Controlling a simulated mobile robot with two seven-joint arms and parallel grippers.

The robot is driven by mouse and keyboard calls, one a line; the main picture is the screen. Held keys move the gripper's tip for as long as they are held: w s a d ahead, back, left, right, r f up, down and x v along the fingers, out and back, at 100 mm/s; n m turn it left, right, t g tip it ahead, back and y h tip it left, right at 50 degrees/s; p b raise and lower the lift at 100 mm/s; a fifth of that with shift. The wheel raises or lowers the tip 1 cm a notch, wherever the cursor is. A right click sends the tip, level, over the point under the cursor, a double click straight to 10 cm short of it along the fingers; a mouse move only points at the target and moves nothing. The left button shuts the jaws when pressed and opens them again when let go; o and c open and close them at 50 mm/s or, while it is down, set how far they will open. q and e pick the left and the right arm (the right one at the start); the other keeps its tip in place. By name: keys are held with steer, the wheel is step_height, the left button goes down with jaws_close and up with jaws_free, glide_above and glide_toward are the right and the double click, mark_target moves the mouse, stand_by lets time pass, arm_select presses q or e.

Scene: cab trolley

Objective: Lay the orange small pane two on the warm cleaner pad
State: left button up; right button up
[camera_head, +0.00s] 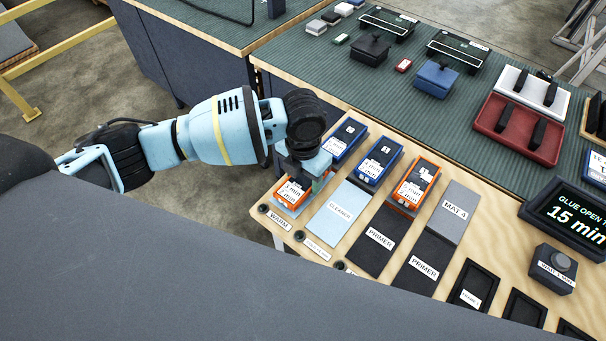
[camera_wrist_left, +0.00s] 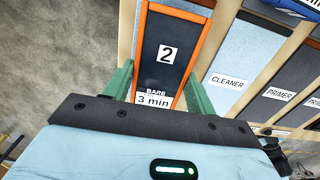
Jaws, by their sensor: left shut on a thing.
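The orange small pane two (camera_head: 290,194) has an orange frame and a dark face. In the left wrist view (camera_wrist_left: 168,60) its labels read "2", "BARE" and "3 min". My left gripper (camera_head: 308,178) points down over it. The green fingers (camera_wrist_left: 160,88) are shut on its two long sides. The pane is at the leftmost place of the board, behind the "WARM" label (camera_head: 279,219). My right gripper is out of view.
A bare light-blue cleaner pad (camera_head: 338,213) lies just right of the pane. Dark primer pads (camera_head: 378,240) and a grey mat (camera_head: 455,211) follow. Two blue panes (camera_head: 378,163) and another orange pane (camera_head: 417,184) stand behind. A timer display (camera_head: 568,215) is at the right.

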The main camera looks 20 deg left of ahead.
mark_target(303, 179)
arm_select(q)
steer(key=shift+f, duration=0.15)
steer(key=o, duration=1.1)
step_height(303, 179, up, 12)
steer(key=shift+p, duration=0.4)
